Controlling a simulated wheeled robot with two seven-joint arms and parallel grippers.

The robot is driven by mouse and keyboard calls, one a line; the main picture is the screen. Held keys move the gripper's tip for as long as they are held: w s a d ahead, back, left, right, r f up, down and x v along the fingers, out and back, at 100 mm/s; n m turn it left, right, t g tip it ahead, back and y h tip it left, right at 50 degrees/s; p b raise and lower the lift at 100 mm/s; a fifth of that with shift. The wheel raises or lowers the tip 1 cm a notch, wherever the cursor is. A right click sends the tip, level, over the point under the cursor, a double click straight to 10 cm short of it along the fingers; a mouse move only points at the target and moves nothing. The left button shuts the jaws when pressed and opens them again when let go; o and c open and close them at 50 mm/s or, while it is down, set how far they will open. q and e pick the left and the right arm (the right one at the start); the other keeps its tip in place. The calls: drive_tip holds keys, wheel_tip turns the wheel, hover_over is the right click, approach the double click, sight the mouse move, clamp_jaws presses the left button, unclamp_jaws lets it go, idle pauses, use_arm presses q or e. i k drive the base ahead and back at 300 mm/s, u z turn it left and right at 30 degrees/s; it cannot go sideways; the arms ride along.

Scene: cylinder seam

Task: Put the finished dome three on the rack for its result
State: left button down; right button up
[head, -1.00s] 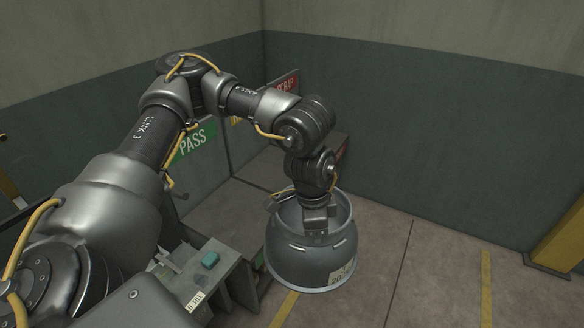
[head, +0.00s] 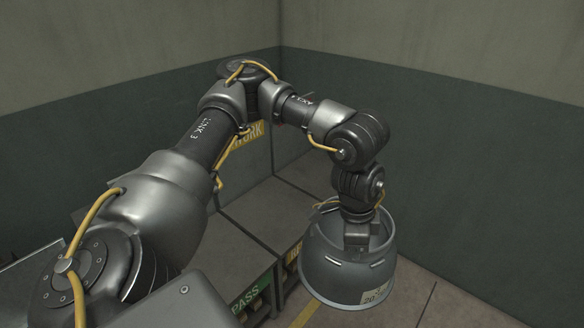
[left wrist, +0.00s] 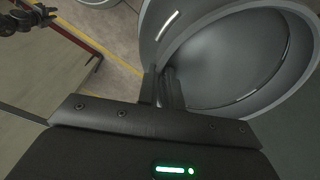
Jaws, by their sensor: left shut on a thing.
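The dome (head: 335,268) is a grey, open-topped metal shell with a pale number label (head: 376,294) low on its side. My left gripper (head: 357,238) is shut on its rim, and the dome hangs upright beside the rack, clear of it. In the left wrist view the fingers (left wrist: 165,92) grip the wall of the dome (left wrist: 225,60), whose hollow inside shows. The rack (head: 252,218) has a grey top with a green PASS label (head: 250,292) on its front and a yellow label (head: 292,260) beside it. My right gripper is not in view.
A yellow sign (head: 252,133) ending in WORK stands behind my left arm, which hides part of it. Green and beige walls (head: 480,165) close off the back and right. Bare floor (head: 450,305) with a yellow line lies at the lower right.

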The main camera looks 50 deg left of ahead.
sight(273, 213)
drive_tip(key=i, duration=1.3)
drive_tip(key=u, duration=1.35)
